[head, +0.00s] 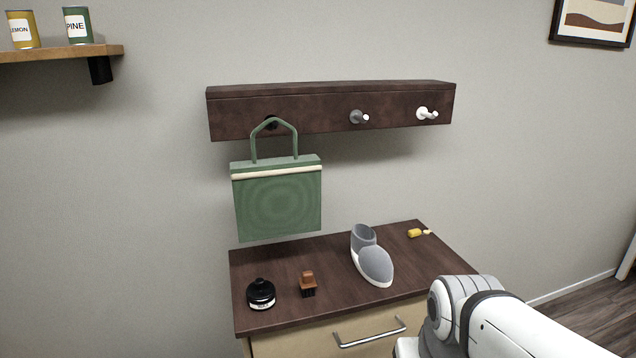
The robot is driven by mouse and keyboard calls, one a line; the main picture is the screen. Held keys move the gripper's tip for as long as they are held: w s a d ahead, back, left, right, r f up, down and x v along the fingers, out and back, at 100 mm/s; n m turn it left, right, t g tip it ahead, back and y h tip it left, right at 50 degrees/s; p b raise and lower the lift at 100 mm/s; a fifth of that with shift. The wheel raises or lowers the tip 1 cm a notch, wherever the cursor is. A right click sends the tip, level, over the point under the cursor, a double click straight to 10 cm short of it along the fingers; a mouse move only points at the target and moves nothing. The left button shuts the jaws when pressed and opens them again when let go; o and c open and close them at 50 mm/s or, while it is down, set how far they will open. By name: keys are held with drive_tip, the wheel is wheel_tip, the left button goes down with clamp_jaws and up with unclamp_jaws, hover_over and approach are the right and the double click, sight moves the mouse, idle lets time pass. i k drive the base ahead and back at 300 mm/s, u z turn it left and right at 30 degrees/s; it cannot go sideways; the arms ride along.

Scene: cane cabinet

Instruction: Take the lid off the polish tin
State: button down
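A small black round polish tin (261,297) with a pale label on its side stands upright on the dark wooden cabinet top, near its front left corner. A black lid (260,285) with a raised knob sits on top of it. My white and grey arm enters from the lower right of the head view, and its far end lies outside the frame. My gripper is not in view.
On the cabinet top (322,252), a brown brush (307,284) stands right of the tin, with a grey shoe (370,257) beyond it. A small yellow item (415,233) lies at the back right. A green bag (278,199) hangs above from a wall rack (320,113). A drawer handle (370,335) sticks out in front.

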sight(260, 289)
drive_tip(key=u, duration=0.7)
drive_tip(key=k, duration=1.1)
drive_tip(key=u, duration=1.1)
drive_tip(key=i, duration=1.85)
drive_tip(key=z, duration=1.35)
drive_tip(key=i, duration=0.65)
drive_tip(key=z, duration=0.3)
drive_tip(key=k, duration=0.9)
drive_tip(key=z, duration=0.2)
